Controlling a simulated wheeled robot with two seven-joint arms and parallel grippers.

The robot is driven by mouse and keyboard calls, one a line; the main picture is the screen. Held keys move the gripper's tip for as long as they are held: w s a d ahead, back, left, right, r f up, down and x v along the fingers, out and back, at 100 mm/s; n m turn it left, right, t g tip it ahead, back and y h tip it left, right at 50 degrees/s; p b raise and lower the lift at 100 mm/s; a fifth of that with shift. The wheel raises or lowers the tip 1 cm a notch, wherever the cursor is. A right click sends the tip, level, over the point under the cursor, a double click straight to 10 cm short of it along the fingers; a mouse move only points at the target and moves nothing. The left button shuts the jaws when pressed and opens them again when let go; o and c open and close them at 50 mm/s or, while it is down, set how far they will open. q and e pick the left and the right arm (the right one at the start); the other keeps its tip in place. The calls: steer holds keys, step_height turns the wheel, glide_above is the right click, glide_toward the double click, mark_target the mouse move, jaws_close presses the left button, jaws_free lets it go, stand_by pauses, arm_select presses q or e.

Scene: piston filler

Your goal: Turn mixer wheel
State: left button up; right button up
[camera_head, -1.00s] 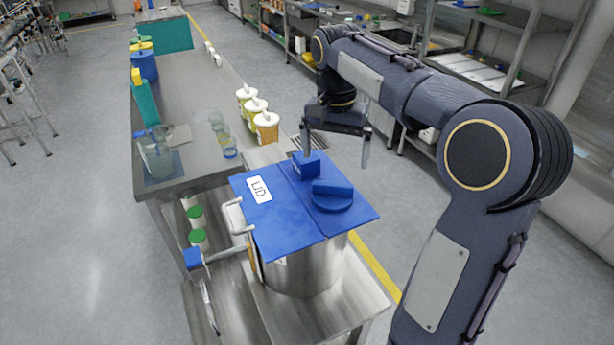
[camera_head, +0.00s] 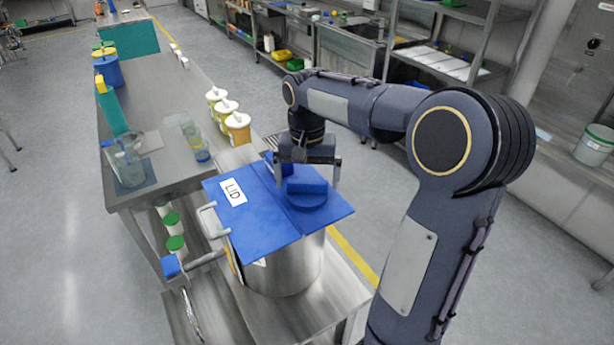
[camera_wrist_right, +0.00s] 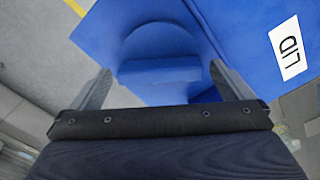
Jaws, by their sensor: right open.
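The mixer wheel (camera_head: 306,200) is a blue round disc with a raised bar across it, on the right half of a blue lid (camera_head: 255,225) over a steel tank (camera_head: 285,268). My right gripper (camera_head: 308,180) is open, pointing down just above and behind the wheel. In the right wrist view its fingers stand apart on both sides of the wheel's bar (camera_wrist_right: 160,72), with a gap on each side. I cannot tell the exact height between fingertips and wheel. My left gripper is not in view.
A white "LID" label (camera_head: 232,192) and a grey handle (camera_head: 212,220) are at the lid's left. Yellow-and-white tubs (camera_head: 237,130) and a clear jug (camera_head: 124,160) stand on the steel bench behind. A blue block behind my gripper is mostly hidden. Floor at right is clear.

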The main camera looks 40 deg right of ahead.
steer(key=c, duration=0.9)
steer(key=shift+o, duration=0.2)
steer(key=shift+n, duration=0.3)
steer(key=n+p, duration=0.1)
steer(key=n, duration=0.3)
steer(key=shift+r+n, duration=0.1)
steer(key=shift+n, duration=0.2)
steer(key=n+p, duration=0.1)
steer(key=n, duration=0.4)
steer(key=n+p, duration=0.1)
steer(key=n, duration=0.6)
steer(key=shift+n, duration=0.3)
steer(key=n+p, duration=0.1)
steer(key=n, duration=0.5)
steer(key=shift+n, duration=0.4)
